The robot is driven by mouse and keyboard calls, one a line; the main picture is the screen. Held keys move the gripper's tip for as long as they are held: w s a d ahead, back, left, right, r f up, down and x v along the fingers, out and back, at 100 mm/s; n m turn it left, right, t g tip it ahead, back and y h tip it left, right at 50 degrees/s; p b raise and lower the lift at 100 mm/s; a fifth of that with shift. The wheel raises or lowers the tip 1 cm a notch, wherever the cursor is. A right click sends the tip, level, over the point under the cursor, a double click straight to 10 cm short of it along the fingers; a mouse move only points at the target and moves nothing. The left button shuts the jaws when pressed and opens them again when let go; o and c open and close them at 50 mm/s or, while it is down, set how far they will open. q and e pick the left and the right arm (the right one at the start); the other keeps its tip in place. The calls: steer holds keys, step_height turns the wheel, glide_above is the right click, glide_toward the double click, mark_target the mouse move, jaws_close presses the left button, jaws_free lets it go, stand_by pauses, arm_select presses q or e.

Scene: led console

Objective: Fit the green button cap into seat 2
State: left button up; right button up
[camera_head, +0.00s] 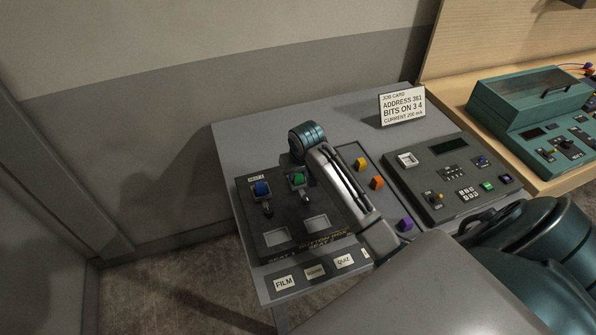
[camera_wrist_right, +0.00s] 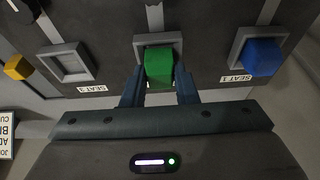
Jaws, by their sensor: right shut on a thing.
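The green button cap (camera_wrist_right: 159,68) is between the fingers of my right gripper (camera_wrist_right: 160,84), which is shut on it. The cap is at the middle seat (camera_wrist_right: 174,40), overlapping the near part of its grey frame. I cannot tell if it is fully down in the frame. In the head view the green cap (camera_head: 297,180) shows just left of my right wrist. The blue cap (camera_wrist_right: 262,56) sits in seat 1, also visible in the head view (camera_head: 261,188). Seat 3 (camera_wrist_right: 69,63) is empty. My left gripper is not in view.
Yellow (camera_head: 361,163), orange (camera_head: 377,183) and purple (camera_head: 405,224) caps lie in a strip right of my arm. A grey control unit (camera_head: 440,205) and a job card (camera_head: 402,106) stand beyond. Label tiles (camera_head: 285,283) line the console's front.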

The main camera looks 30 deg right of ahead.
steer(key=shift+f, duration=0.35)
stand_by(0.4)
steer(key=o, duration=1)
steer(key=b+v, duration=0.3)
steer(key=v, duration=0.8)
steer(key=shift+f, duration=0.1)
